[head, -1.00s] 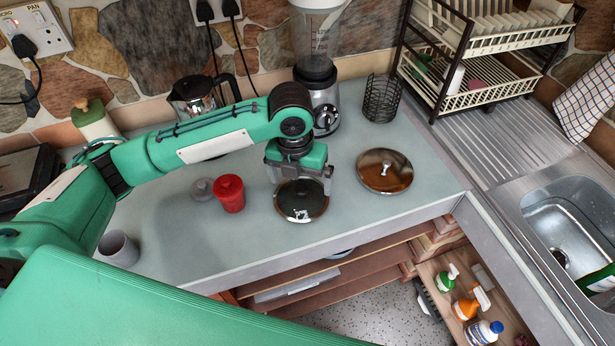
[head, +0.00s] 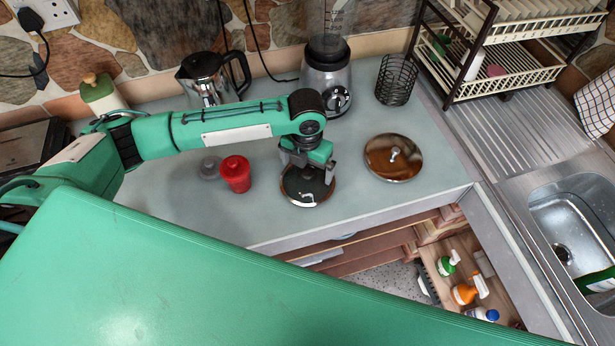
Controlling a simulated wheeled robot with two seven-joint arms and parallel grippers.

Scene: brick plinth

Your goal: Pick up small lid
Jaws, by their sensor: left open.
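The small lid (head: 308,190) is a dark round lid with a metal rim and a small handle on top. It lies flat on the grey counter, below my left gripper. My left gripper (head: 308,172) is open and points down over the lid, its two fingers apart near the handle. The gripper partly covers the far side of the lid, and I cannot tell whether the fingers touch it. A larger reflective brown lid (head: 392,160) with a silver knob lies to the right. My right gripper is not in view.
A red canister (head: 235,175) and a grey round object (head: 210,167) stand left of the small lid. A metal kettle (head: 205,80), a blender (head: 327,75) and a wire basket (head: 396,80) stand behind. The sink (head: 575,225) is at right. The front counter strip is clear.

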